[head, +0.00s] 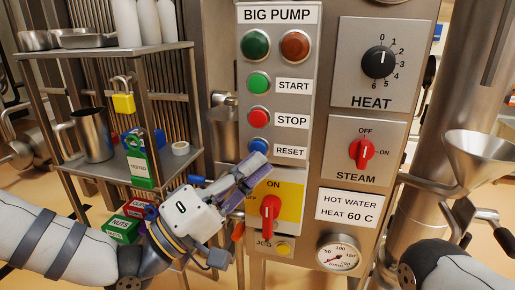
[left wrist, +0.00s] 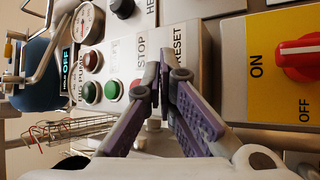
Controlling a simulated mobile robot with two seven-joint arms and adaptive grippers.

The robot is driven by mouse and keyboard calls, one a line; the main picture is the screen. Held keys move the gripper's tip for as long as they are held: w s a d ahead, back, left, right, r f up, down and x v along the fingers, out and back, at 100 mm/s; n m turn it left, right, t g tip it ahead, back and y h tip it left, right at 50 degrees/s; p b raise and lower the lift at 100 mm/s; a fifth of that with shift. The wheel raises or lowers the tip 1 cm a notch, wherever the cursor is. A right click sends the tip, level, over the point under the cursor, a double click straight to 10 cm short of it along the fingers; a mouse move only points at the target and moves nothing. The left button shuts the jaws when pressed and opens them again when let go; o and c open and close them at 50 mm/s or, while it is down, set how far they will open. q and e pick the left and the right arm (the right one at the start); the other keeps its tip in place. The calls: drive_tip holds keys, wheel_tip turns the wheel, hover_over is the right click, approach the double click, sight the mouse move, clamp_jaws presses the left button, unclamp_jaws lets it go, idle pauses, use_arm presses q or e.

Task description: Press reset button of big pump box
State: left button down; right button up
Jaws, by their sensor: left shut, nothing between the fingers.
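The big pump box (head: 318,100) is a grey panel with green START, red STOP and blue RESET buttons in a column under two lamps. The blue reset button (head: 259,145) shows in the head view, just above my left gripper's fingertips. My left gripper (head: 262,164) is shut and empty, pointing up and right at the panel's lower part. In the left wrist view its purple fingers (left wrist: 167,75) meet beside the RESET label (left wrist: 179,48) and hide the blue button. I cannot tell whether the fingertips touch it. My right gripper is out of view.
A yellow plate with a red switch (head: 270,215) sits below the reset button, close to my left gripper. The heat knob (head: 378,62) and steam switch (head: 362,152) are right. A metal shelf (head: 120,172) stands left, and a funnel (head: 478,150) far right.

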use_arm(q)
drive_tip(key=s, duration=0.1)
drive_tip(key=s+a+p, duration=0.1)
drive_tip(key=s, duration=0.2)
drive_tip(key=shift+s+a+p, duration=0.25)
drive_tip(key=shift+s+p, duration=0.05)
drive_tip(key=shift+s, duration=0.1)
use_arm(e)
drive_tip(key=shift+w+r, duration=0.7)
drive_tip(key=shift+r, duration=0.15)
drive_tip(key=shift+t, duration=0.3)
